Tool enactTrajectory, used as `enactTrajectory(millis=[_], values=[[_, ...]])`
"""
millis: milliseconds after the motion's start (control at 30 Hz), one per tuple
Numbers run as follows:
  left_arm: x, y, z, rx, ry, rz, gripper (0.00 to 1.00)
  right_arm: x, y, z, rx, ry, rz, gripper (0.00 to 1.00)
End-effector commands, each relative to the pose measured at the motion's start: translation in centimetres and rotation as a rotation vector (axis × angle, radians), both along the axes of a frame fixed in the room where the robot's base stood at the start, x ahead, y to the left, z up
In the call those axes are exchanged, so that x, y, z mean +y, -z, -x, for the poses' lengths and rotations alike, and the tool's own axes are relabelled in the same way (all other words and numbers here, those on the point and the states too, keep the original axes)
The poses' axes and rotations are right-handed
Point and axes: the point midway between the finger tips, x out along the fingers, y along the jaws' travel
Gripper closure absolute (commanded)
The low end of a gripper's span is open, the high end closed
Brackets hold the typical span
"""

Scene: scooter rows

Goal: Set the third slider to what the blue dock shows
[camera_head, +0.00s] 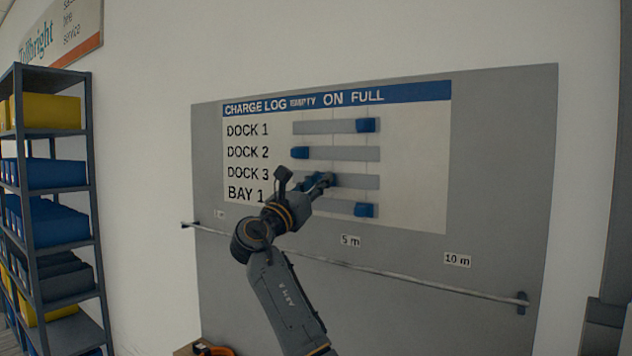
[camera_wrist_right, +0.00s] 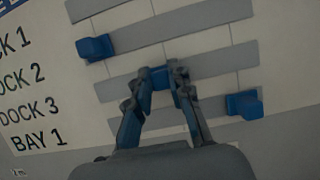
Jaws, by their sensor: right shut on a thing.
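The charge log board (camera_head: 415,160) shows rows marked DOCK 1, DOCK 2, DOCK 3 and BAY 1, each with a grey track. The third slider (camera_wrist_right: 161,79), a blue block in the DOCK 3 row, sits near the middle of its track (camera_head: 362,182). My right gripper (camera_head: 326,180) is shut on it; the fingers also show in the wrist view (camera_wrist_right: 162,82) and partly hide it. No blue dock is in view. My left gripper is not in view.
The DOCK 1 slider (camera_head: 365,125) and BAY 1 slider (camera_head: 364,210) are at the right ends; the DOCK 2 slider (camera_head: 299,152) is at the left end. A rail (camera_head: 400,277) crosses the grey panel below. A shelf (camera_head: 92,180) with bins stands left.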

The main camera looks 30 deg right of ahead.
Motion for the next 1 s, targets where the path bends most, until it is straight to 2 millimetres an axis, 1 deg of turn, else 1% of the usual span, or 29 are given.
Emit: enactTrajectory(millis=[33,100,133,167,200,233,300,400,433,467,500,533,633,767,1000], values=[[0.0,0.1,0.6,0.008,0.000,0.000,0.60,-0.1,0.3,-0.1,0.004,0.001,-0.006,1.00],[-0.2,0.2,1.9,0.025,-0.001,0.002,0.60,-0.1,0.3,-0.1,0.004,0.002,-0.006,1.00],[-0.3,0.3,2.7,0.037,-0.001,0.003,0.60,-0.1,0.3,-0.1,0.003,0.001,-0.006,0.74],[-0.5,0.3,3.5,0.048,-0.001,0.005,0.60,-0.1,0.3,0.0,0.003,0.001,-0.006,0.68],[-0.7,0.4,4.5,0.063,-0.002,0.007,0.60,-0.1,0.3,0.0,0.003,0.001,-0.006,0.60],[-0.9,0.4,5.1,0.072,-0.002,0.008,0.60,-0.1,0.3,0.0,0.003,0.001,-0.006,0.57],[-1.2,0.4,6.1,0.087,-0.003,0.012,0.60,-0.1,0.3,-0.1,0.003,0.001,-0.006,0.57],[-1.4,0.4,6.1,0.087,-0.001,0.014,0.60,0.0,0.3,-0.1,0.004,0.000,-0.006,0.57],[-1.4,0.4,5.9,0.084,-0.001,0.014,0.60,0.0,0.3,0.0,0.003,0.000,-0.005,0.57],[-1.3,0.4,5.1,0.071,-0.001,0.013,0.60,0.0,0.3,0.0,0.003,0.000,-0.005,0.57],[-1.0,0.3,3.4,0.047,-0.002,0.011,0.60,0.0,0.3,0.0,0.003,0.000,-0.005,0.57],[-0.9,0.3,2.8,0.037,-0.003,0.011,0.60,0.1,0.3,0.0,0.003,0.000,-0.005,0.57],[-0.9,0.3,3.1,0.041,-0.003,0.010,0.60,0.7,0.7,0.2,0.004,0.000,-0.005,0.57],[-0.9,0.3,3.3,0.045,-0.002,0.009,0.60,2.6,1.5,0.8,0.003,-0.004,-0.006,0.57],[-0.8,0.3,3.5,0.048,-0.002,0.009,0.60,7.0,3.5,2.6,0.004,-0.005,-0.006,0.57]])
